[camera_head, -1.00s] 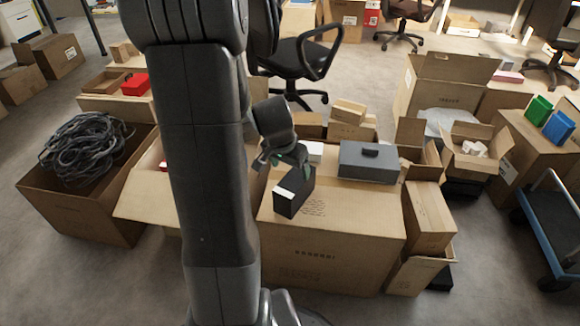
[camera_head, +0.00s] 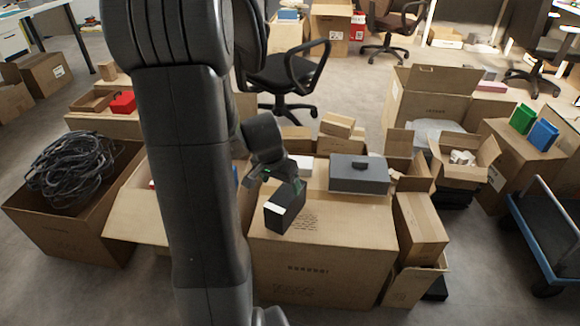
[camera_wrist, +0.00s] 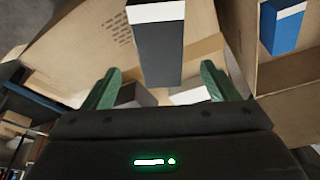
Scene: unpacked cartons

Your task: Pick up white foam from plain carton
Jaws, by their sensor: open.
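Several small white foam pieces (camera_head: 463,157) lie in a small open brown carton (camera_head: 470,178) at the right in the head view. I see no clear print on this carton. My gripper (camera_head: 272,184) is far to the left of it, above a large closed carton. In the wrist view my gripper's green fingers (camera_wrist: 160,88) are spread apart. A black box with a white band (camera_head: 284,207) stands on the large carton just below the gripper. The same black box (camera_wrist: 158,45) appears beyond the fingertips, in line with the gap. I cannot tell that either finger touches it. No foam shows in the wrist view.
A grey lidded box (camera_head: 358,174) and the large printed carton (camera_head: 310,278) lie between gripper and foam. Stacked cartons (camera_head: 420,225) and a blue trolley (camera_head: 545,225) stand at the right. A cable-filled carton (camera_head: 70,225) is at the left.

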